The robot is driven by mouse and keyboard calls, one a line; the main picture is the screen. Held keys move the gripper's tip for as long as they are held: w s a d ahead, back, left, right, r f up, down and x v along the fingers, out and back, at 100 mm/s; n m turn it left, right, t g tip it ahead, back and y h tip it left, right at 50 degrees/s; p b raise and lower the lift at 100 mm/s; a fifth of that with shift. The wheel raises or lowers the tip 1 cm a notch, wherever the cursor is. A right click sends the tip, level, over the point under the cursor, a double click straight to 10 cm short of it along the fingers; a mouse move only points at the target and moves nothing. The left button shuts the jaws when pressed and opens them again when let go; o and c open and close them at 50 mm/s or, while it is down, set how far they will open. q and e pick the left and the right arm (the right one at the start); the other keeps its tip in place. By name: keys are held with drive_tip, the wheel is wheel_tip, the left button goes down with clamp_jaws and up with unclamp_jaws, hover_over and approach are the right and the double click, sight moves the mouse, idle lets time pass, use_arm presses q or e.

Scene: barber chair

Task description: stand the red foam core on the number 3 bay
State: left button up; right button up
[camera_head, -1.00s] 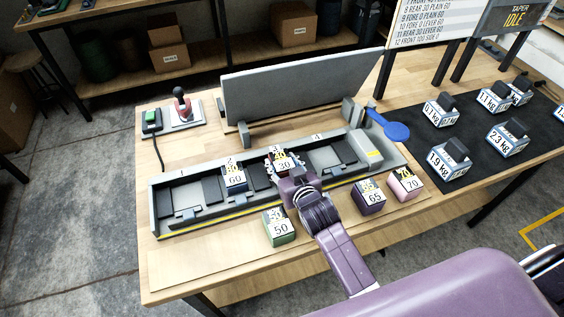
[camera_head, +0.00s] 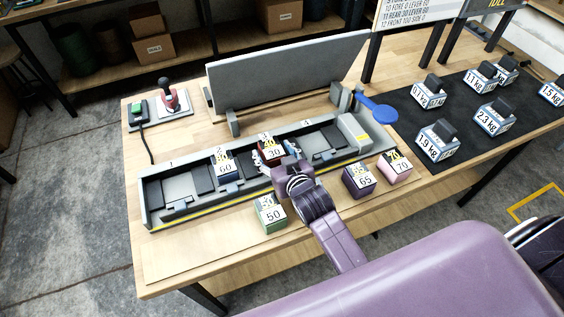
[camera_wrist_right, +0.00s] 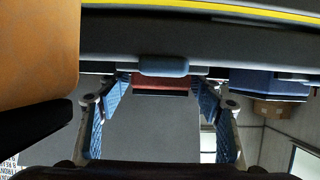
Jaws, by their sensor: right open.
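The red foam core (camera_head: 269,151), labelled 30, stands upright in the number 3 bay of the long grey tray (camera_head: 168,219). My right gripper (camera_head: 283,164) is at the tray's front side, just in front of the core, its fingers spread. In the right wrist view the red core (camera_wrist_right: 160,82) shows beyond and between the two open blue-padded fingers (camera_wrist_right: 160,105), with a gap on each side. The core's lower part is hidden by the tray's front wall and my gripper. My left gripper is not in view.
A blue core (camera_head: 225,165) labelled 60 stands in bay 2. Green (camera_head: 270,213), dark purple (camera_head: 359,180) and pink (camera_head: 396,167) cores stand in front of the tray. A grey panel (camera_head: 285,72) rises behind it. Weights (camera_head: 437,140) sit on a black mat at right.

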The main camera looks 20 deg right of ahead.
drive_tip(key=b+v, duration=0.1)
drive_tip(key=v, duration=0.9)
drive_tip(key=shift+s, duration=0.3)
drive_tip(key=shift+r, duration=0.15)
drive_tip(key=shift+s, duration=0.1)
